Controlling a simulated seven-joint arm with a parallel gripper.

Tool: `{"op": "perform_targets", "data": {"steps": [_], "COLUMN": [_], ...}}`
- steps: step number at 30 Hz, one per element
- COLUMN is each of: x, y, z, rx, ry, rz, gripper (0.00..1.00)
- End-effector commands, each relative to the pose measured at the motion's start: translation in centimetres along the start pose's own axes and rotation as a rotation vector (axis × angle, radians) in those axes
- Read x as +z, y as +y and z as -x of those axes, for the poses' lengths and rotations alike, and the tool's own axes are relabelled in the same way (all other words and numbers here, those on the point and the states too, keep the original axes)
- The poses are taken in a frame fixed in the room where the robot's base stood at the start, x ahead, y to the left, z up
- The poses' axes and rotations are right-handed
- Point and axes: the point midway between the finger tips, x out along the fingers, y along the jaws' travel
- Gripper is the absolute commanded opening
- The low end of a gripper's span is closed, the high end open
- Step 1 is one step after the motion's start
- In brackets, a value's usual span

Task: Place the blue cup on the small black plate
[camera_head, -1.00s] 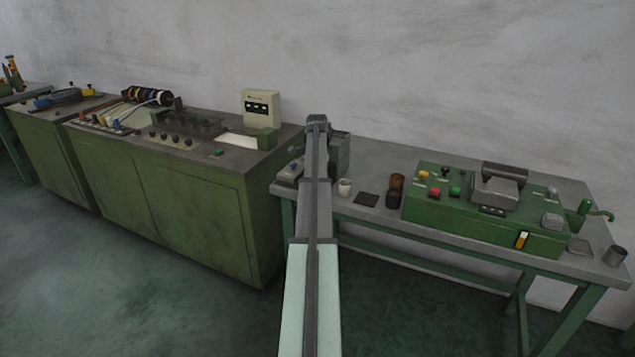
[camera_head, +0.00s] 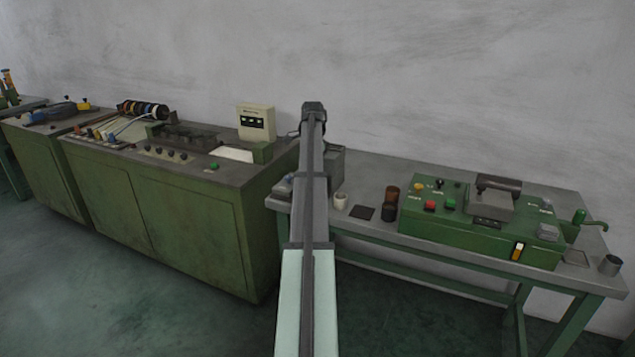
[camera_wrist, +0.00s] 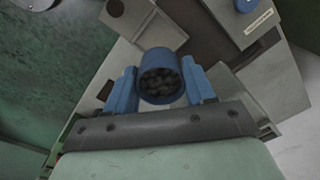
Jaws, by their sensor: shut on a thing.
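The blue cup (camera_wrist: 158,72) is between the two blue fingers of my gripper (camera_wrist: 161,88) in the wrist view. Its mouth faces the camera and dark round lumps show inside. My gripper is shut on the cup. In the head view my own arm hides both the gripper and the cup. A small, flat, dark square (camera_head: 363,213), which looks like the small black plate, lies on the right-hand bench, right of my arm. I cannot tell for sure which dark patch in the wrist view is this plate.
A small white cup (camera_head: 340,201) stands left of the dark square, and dark brown cylinders (camera_head: 389,207) stand right of it. A green machine (camera_head: 480,222) fills much of the bench (camera_head: 385,170). A green cabinet (camera_head: 190,217) stands left.

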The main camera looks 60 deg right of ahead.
Motion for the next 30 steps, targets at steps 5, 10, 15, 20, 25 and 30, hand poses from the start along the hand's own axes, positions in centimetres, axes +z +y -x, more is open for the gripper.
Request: {"op": "perform_targets", "data": {"steps": [5, 10, 15, 20, 25, 30], "x": [-2.3, -6.3, -9.8, -11.8, -12.6, -12.6], "y": [2.3, 6.6, 10.6, 13.1, 14.1, 14.2], "z": [0.8, 0.7, 0.5, 0.4, -0.1, -2.1], "rx": [0.001, 0.002, 0.001, 0.001, 0.002, 0.002], "ry": [0.000, 0.000, -0.001, -0.001, -0.001, -0.001], "rz": [-0.005, -0.007, -0.007, -0.005, -0.003, -0.003], "gripper": [0.22, 0.22, 0.22, 0.22, 0.22, 0.22]}}
